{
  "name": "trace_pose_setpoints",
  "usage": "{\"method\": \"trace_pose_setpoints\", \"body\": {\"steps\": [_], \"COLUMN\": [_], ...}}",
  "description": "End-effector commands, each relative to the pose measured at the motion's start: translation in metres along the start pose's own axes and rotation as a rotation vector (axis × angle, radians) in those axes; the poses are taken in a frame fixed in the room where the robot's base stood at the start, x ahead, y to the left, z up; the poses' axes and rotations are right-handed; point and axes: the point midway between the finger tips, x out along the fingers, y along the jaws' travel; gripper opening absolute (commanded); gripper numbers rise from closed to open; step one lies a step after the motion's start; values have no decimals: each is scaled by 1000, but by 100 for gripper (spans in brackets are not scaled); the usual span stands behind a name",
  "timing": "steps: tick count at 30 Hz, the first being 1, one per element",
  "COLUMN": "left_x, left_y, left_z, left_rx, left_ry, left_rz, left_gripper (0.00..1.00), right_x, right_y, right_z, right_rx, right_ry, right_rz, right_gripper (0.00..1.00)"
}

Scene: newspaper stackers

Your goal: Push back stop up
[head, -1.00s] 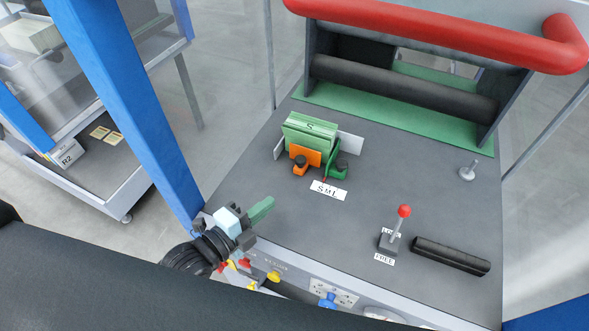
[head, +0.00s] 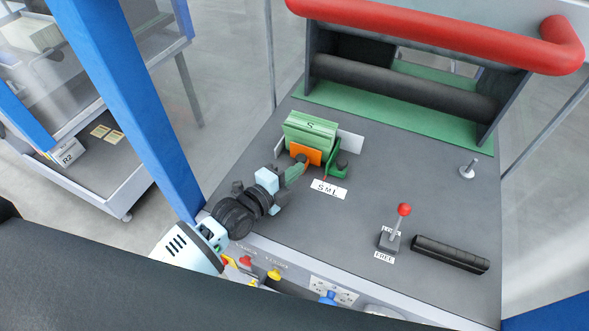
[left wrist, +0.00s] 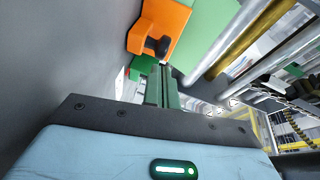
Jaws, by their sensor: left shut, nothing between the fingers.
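An orange plate (head: 308,153) with a dark knob stands in front of a green block marked S (head: 310,132) on the grey table. A green bracket (head: 337,171) with a dark knob stands just right of it. No part is labelled as the back stop. My left gripper (head: 296,170) is shut and empty, with its green fingers at the orange plate's near side, covering part of its knob. In the left wrist view the closed fingers (left wrist: 165,85) point toward the orange plate (left wrist: 168,18) and its black knob (left wrist: 158,46). I cannot tell whether they touch. My right gripper is out of view.
A white S M L label (head: 328,189) lies in front of the bracket. A red-knobbed lever (head: 403,210) and a black bar (head: 450,254) are at the right. A red rail (head: 440,38) crosses the back. A blue post (head: 125,105) stands left of the table.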

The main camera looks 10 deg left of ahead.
Motion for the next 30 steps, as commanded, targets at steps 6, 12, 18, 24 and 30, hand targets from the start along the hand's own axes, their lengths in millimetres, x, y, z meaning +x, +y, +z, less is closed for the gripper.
{"method": "trace_pose_setpoints", "body": {"steps": [6, 12, 18, 24, 30], "left_x": [4, 4, 14, 39, 50], "left_y": [0, 0, 1, -2, -6], "left_z": [4, 4, 7, 15, 18], "left_rx": [0, 0, 1, -1, -1], "left_ry": [0, 0, 1, 1, 1], "left_rz": [0, 0, 1, 2, 1], "left_gripper": [0, 0, 0, 0, 0], "right_x": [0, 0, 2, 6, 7], "right_y": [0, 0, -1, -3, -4], "right_z": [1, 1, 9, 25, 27], "right_rx": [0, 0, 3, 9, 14], "right_ry": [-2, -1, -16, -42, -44], "right_rz": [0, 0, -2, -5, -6], "right_gripper": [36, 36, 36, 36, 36]}}
